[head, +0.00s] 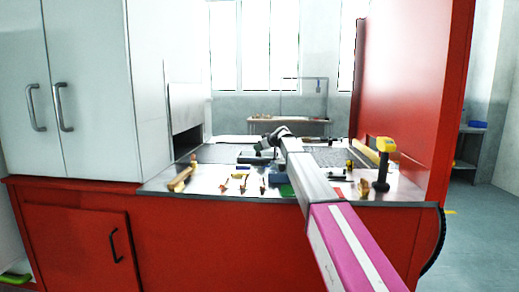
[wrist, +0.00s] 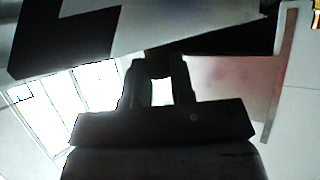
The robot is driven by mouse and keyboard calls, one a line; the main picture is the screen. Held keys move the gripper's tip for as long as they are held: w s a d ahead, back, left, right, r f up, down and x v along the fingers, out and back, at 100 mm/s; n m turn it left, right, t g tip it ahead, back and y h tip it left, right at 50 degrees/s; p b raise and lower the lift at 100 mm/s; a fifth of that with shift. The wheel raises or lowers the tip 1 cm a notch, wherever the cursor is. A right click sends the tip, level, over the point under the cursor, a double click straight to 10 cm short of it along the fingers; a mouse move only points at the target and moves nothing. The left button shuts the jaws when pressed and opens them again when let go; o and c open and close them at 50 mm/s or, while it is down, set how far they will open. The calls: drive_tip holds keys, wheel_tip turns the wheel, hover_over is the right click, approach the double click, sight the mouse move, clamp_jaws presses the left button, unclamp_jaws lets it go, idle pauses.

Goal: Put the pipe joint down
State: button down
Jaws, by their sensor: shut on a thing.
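My gripper (wrist: 157,72) shows in the wrist view as two dark fingers. It is shut on a small dark piece, which I take to be the pipe joint (wrist: 159,65), between the fingertips. The piece is in silhouette, so its shape and colour are hard to tell. In the head view my arm reaches over the counter, and its dark wrist end is above the middle of the metal top. The held piece cannot be made out there.
The metal counter (head: 215,185) holds several small tools along its front edge. A yellow-topped black tool (head: 382,165) stands upright at the right. A green block (head: 286,190) lies by my arm. A red panel (head: 415,90) rises on the right, white cabinets (head: 85,80) on the left.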

drive_tip(key=shift+f, duration=0.1)
drive_tip(key=c, duration=1)
unclamp_jaws()
drive_tip(key=v, duration=1.2)
